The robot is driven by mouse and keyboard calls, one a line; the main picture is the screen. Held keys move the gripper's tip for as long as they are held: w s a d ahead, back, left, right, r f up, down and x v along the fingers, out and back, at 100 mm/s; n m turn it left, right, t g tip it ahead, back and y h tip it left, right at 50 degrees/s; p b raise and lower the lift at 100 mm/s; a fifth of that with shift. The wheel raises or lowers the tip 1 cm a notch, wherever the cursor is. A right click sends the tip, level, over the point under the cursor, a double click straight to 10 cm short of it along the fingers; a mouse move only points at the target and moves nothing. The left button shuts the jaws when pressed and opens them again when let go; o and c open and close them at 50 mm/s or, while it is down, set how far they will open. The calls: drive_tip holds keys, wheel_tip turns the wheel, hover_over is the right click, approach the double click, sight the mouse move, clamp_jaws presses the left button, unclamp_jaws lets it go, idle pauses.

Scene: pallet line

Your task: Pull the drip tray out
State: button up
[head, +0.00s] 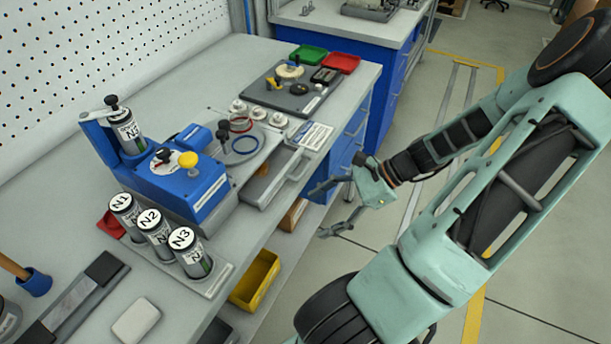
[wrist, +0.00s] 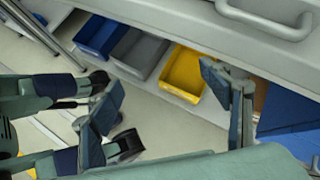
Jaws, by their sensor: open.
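The drip tray (head: 262,194) is a grey tray set into the bench at the right of the blue machine (head: 180,180). Its front has a bar handle (head: 291,177), which also shows at the top right of the wrist view (wrist: 265,22). My gripper (head: 318,212) is open and empty, out in front of the bench edge and apart from the handle. In the wrist view its two fingers (wrist: 165,100) are spread wide with nothing between them.
Canisters N1, N2 and N3 (head: 160,236) stand in front of the machine. Rings and small white parts (head: 258,114) lie behind the tray. A yellow bin (head: 255,280) sits below the bench top, with grey and blue bins beside it. The floor right of the bench is open.

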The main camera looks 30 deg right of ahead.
drive_tip(key=f+m+t, duration=0.1)
drive_tip(key=m+t, duration=0.1)
drive_tip(key=m+t+b, duration=0.5)
drive_tip(key=m+t, duration=0.1)
drive_tip(key=t, duration=0.3)
approach(305, 167)
drive_tip(key=b+x, duration=0.1)
drive_tip(key=x, duration=0.9)
drive_tip(key=shift+f+b, duration=0.2)
drive_tip(key=shift+b, duration=0.1)
